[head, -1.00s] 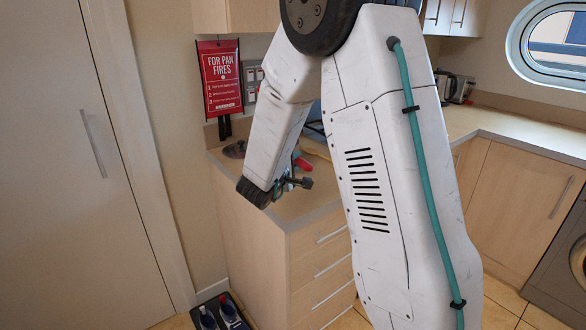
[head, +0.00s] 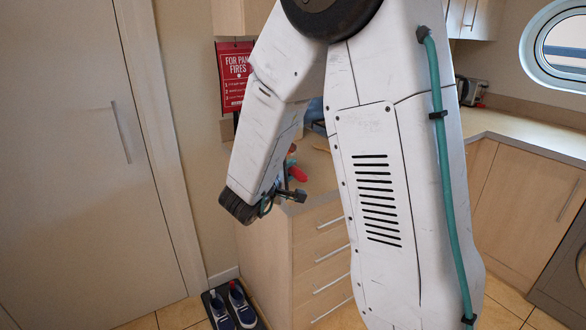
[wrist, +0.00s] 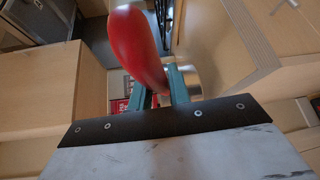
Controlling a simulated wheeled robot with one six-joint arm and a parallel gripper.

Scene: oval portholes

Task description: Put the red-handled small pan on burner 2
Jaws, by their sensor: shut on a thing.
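The red-handled small pan shows in the wrist view by its red handle (wrist: 138,48), which runs up from between the teal fingers. A silvery curved part (wrist: 192,80), likely the pan's side, shows behind the right finger. My gripper (wrist: 157,92) is shut on the pan's handle. In the head view my gripper (head: 283,192) hangs by the near end of the counter, with the red handle (head: 298,173) just above it. The rest of the pan is hidden there behind my arm. I see no hob or burner 2 in either view.
The wooden drawer unit (head: 318,260) stands close to my gripper. A worktop (head: 510,135) runs along the right under an oval porthole. Shoes on a dark mat (head: 232,305) lie on the floor at the left. A red fire sign (head: 233,78) hangs on the wall.

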